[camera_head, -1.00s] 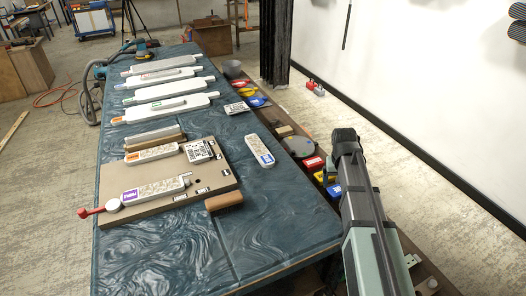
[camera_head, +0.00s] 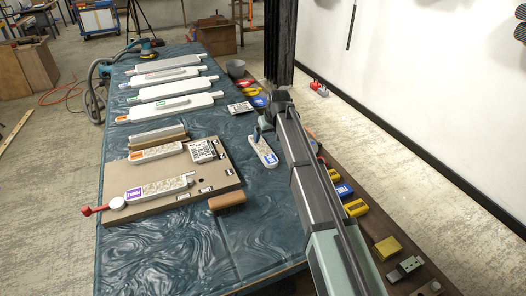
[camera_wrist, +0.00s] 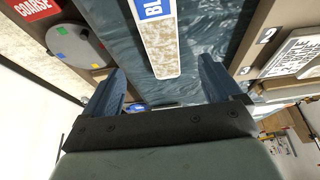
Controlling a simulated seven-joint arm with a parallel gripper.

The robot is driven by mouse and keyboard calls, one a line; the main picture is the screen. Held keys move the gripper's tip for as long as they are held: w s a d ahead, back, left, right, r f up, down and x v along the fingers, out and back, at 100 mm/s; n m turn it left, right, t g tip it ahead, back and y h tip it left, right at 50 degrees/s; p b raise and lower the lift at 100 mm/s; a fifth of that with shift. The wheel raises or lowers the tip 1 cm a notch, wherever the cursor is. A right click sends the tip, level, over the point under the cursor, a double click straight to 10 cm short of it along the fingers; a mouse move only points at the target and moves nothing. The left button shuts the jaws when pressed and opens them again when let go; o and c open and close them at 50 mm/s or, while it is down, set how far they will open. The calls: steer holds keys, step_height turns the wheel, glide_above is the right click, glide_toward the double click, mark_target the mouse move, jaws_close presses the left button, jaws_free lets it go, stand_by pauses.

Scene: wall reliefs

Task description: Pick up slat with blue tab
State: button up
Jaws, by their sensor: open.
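The slat with the blue tab (camera_head: 263,149) lies flat on the dark blue swirled table cover, right of the brown board. It is pale and speckled, with the blue tab at its near end. In the wrist view the slat (camera_wrist: 160,48) runs down the upper middle, its blue tab cut off at the top edge. My gripper (camera_wrist: 162,82) is open and empty there, one finger to each side of the slat's plain end. In the head view my gripper (camera_head: 262,124) is over or beside the slat's far end; my arm hides part of it. I see no contact.
Several long white pieces (camera_head: 170,93) lie farther back. Coloured bins (camera_head: 344,191) line the right ledge. The front table is clear.

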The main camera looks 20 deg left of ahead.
glide_above(262, 147)
steer(key=s+d, duration=0.2)
steer(key=f, duration=0.4)
steer(key=shift+d+f, duration=0.2)
steer(key=shift+f, duration=0.15)
steer(key=shift+w+a+f, duration=0.25)
steer(key=shift+a+f, duration=0.1)
steer(key=shift+f, duration=0.1)
steer(key=shift+a+x, duration=0.1)
steer(key=shift+x, duration=0.85)
steer(key=shift+a+x, duration=0.15)
steer(key=shift+x, duration=0.8)
steer(key=shift+w+r, duration=0.1)
steer(key=shift+w, duration=0.05)
steer(key=c, duration=1.2)
